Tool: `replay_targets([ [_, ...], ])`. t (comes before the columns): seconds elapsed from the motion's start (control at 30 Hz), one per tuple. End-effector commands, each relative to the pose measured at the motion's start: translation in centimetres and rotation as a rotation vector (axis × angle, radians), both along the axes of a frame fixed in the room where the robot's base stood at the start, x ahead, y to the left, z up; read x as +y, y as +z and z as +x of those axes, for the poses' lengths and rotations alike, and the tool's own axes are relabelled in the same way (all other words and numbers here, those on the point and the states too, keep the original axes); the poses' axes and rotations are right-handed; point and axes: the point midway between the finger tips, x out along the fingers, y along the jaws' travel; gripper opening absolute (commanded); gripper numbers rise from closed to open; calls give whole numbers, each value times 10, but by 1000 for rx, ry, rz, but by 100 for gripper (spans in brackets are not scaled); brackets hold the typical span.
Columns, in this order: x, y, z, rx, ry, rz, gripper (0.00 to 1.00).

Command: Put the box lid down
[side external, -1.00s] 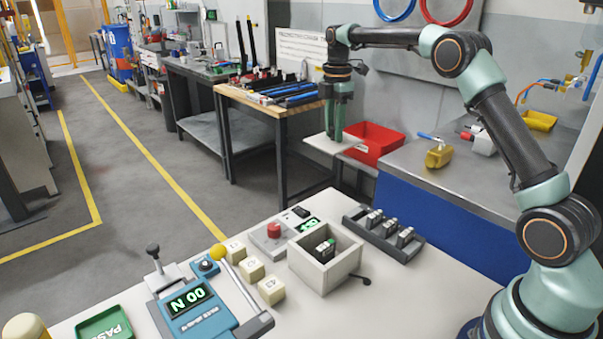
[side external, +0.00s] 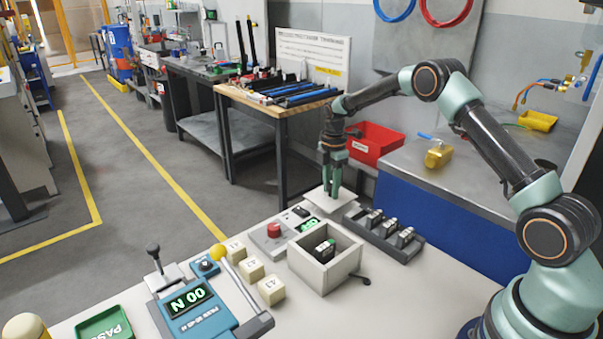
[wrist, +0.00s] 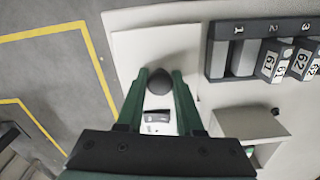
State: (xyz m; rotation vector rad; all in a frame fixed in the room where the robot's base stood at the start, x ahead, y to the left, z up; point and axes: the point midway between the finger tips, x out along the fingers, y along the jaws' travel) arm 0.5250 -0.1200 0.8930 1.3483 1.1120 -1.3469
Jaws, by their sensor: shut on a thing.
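The box lid is a pale square plate (side external: 345,203) at the far edge of the work table, behind the open box. My gripper (side external: 333,194) points down and is shut on the lid's dark round knob (wrist: 160,81). The grey open box (side external: 318,279) stands nearer the camera, with a dark block (side external: 325,251) inside. Part of the box (wrist: 245,122) shows at the lower right in the wrist view.
A dark slotted rack (side external: 395,246) with several blocks stands right of the lid. A panel with a red button (side external: 274,230) is left of the box. Cream blocks (side external: 250,268) and a blue device (side external: 200,312) are farther left. A red bin (side external: 375,146) is behind.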

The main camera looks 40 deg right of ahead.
Motion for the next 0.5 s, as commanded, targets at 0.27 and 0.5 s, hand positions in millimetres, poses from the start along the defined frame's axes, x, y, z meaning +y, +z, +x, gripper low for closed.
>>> replay_targets([
  [0.27, 0, -27, 0, 1, 0, 0, 0],
  [0.5, 0, -28, 0, 1, 0, 0, 0],
])
